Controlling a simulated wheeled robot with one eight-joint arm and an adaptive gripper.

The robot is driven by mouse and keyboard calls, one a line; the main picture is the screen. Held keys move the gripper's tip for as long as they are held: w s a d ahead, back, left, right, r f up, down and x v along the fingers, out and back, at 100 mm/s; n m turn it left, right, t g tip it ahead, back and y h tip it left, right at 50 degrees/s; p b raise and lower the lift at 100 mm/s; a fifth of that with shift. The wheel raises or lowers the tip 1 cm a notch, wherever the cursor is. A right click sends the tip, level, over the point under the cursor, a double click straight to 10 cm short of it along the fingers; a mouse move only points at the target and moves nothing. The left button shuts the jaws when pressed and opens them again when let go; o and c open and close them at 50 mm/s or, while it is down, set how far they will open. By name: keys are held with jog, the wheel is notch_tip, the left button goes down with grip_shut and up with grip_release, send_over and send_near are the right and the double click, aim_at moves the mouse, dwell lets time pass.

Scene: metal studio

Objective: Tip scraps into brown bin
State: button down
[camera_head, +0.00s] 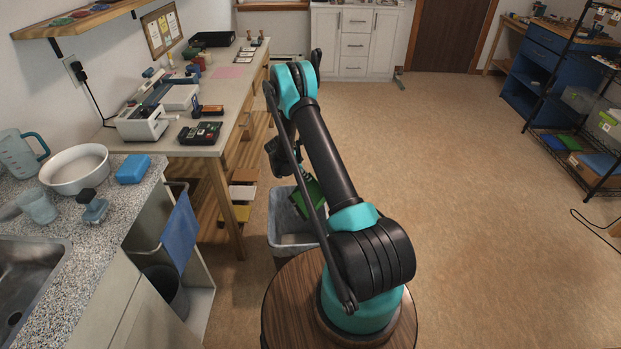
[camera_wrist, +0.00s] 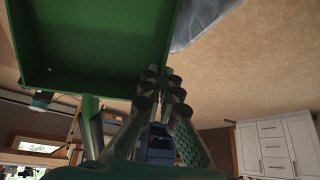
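My gripper (camera_wrist: 160,85) is shut on a green scoop or tray (camera_wrist: 90,45) by its edge, as far as the wrist view shows. The scoop is tilted, with a small pale speck inside and otherwise bare green where visible. In the head view the green scoop (camera_head: 309,199) hangs over a lined bin (camera_head: 285,243), just below my arm. The bin looks greyish here, not clearly brown. Something pale lies low in it; scraps cannot be told apart. In the wrist view part of a clear liner (camera_wrist: 202,22) shows beside the scoop.
A workbench (camera_head: 222,125) with tools stands left of the bin. A second, dark bin (camera_head: 168,291) stands under the sink counter (camera_head: 95,262). A round wooden top (camera_head: 285,308) is in front. Open floor (camera_head: 470,200) lies to the right, with shelving beyond.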

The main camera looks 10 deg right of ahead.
jog(key=shift+s+a+r+t+h, duration=0.15)
jog(key=shift+a+r+h, duration=0.05)
jog(key=shift+a+h, duration=0.4)
jog(key=shift+s+a+r+t+h, duration=0.1)
jog(key=shift+s+a+r+h, duration=0.1)
jog(key=shift+a+h, duration=0.35)
jog(key=shift+s+a+r+t+h, duration=0.1)
jog(key=shift+a+r+t+h, duration=0.1)
jog(key=shift+a+h, duration=0.4)
jog(key=shift+r, duration=0.6)
jog(key=shift+f, duration=0.6)
